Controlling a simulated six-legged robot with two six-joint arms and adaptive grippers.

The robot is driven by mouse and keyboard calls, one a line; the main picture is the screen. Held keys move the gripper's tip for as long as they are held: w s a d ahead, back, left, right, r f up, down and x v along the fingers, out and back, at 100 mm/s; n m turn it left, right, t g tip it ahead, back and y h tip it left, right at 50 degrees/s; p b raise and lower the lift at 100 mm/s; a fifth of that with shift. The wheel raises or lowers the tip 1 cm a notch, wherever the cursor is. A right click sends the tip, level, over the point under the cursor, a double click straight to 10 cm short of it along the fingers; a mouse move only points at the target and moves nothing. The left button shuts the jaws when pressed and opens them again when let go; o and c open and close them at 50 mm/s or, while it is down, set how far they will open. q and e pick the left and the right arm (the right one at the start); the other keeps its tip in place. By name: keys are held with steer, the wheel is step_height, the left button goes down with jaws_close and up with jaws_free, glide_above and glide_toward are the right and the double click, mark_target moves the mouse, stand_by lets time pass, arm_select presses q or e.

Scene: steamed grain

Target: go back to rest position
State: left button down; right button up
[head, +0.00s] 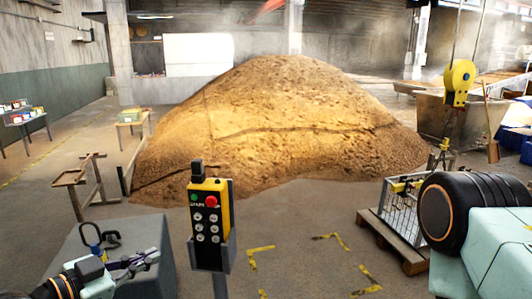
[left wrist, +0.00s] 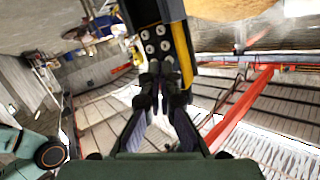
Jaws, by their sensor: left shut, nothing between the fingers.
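My left gripper (head: 150,257) comes in from the lower left in the head view. Its fingers are shut with nothing between them. It is to the left of the yellow and black control box (head: 208,218), apart from it in the head view. The box stands upright in a dark holder on a post and has a green button, a red button and several grey buttons. In the left wrist view the closed fingertips (left wrist: 161,78) appear just in front of the control box (left wrist: 158,35). My right gripper does not show.
A large grain heap (head: 280,115) fills the middle. A grey block (head: 120,240) is behind my left gripper. A yellow hoist hook block (head: 459,82) hangs at right above a wire crate (head: 405,208) on a wooden pallet (head: 388,240).

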arm_select(q)
steer(key=s+d+f+n+g+y+b, duration=0.1)
steer(key=s+f+n+g+y+b, duration=0.2)
steer(key=f, duration=0.5)
steer(key=s+f+n+g, duration=0.1)
steer(key=s+f+n, duration=0.2)
steer(key=f+n, duration=0.35)
steer(key=s+f+g+y+b, duration=0.5)
steer(key=s+f+g+b, duration=0.3)
steer(key=s+f, duration=1.7)
steer(key=shift+s+f+n+g, duration=0.15)
steer(key=shift+s+n+g, duration=0.15)
steer(key=shift+g, duration=0.2)
